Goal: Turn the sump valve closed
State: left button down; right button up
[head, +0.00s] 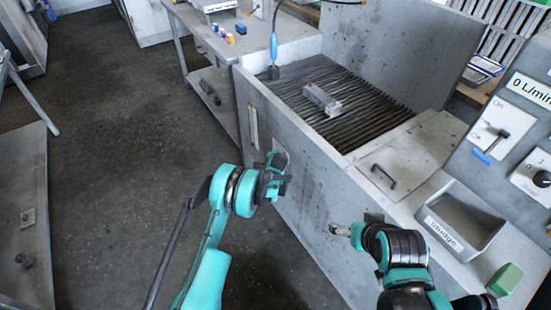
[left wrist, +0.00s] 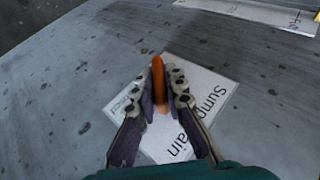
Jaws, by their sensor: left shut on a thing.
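The sump valve shows in the left wrist view as an orange handle (left wrist: 158,78) standing over a white label reading "Sump drain" (left wrist: 208,88) on the grey housing wall. My left gripper (left wrist: 161,84) is shut on the orange handle, one finger on each side. In the head view my left gripper (head: 277,178) is at the front wall of the housing, hiding the handle. The rest of the valve is hidden behind the fingers. My right gripper (head: 341,230) is by the lower housing wall; its fingers are too small to judge.
The grey housing (head: 310,210) has a slatted top with a metal block (head: 322,99) on it. A control panel with an On/Off switch (head: 497,133), a bin (head: 462,221) and a green block (head: 505,279) are at the right. Open floor (head: 110,150) lies at the left.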

pick_arm(q)
jog(key=shift+f+m+t+y, duration=0.1)
jog(key=shift+m+t+y, duration=0.35)
jog(key=shift+t, duration=0.6)
jog(key=shift+m+t+y, duration=0.25)
jog(key=shift+t+y, duration=0.4)
jog(key=shift+t, duration=0.4)
jog(key=c, duration=1.6)
grip_release()
jog(key=shift+s, duration=0.1)
jog(key=v, duration=0.7)
jog(key=shift+s+d, duration=0.1)
jog(key=shift+s, duration=0.15)
